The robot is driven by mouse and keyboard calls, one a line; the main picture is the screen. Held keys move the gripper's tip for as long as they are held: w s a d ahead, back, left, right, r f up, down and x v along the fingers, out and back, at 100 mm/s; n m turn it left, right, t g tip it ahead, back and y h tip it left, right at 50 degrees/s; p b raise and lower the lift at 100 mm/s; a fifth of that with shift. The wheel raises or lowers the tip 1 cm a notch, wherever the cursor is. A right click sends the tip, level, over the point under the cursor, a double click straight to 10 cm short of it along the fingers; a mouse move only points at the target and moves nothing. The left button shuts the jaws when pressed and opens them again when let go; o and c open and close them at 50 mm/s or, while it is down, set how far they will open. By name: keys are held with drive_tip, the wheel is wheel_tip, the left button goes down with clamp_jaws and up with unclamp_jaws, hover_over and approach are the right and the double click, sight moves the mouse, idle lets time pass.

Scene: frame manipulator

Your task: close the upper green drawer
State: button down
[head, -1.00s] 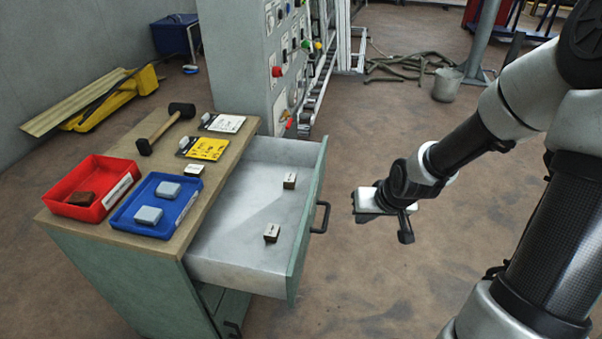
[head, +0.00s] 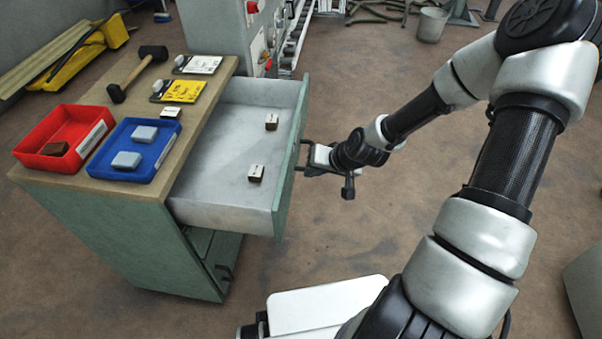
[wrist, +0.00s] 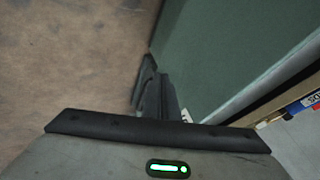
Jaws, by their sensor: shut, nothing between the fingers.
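The upper green drawer (head: 288,165) of the cabinet is pulled well out, its pale interior showing. Two small brown-and-white blocks, one toward the back (head: 272,122) and one nearer (head: 256,173), lie inside it. My gripper (head: 304,168) is shut and empty, at the outer face of the drawer front, beside its dark handle (head: 308,142). I cannot tell whether it touches the handle or the front. In the wrist view the dark fingers (wrist: 152,92) are beside the green drawer front (wrist: 225,50).
On the wooden cabinet top (head: 150,103) are a red bin (head: 30,160) with a brown block, a blue bin (head: 150,174) with two grey blocks, a mallet (head: 135,75) and cards. The floor (head: 400,190) right of the drawer is mostly clear.

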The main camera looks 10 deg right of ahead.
sight(292, 173)
drive_tip(key=shift+w+a+r, duration=0.1)
drive_tip(key=shift+w+a, duration=0.15)
drive_tip(key=shift+a, duration=0.55)
drive_tip(key=shift+w+a+r, duration=0.1)
drive_tip(key=shift+w+a, duration=0.1)
drive_tip(key=shift+a, duration=0.55)
drive_tip(key=shift+a, duration=0.1)
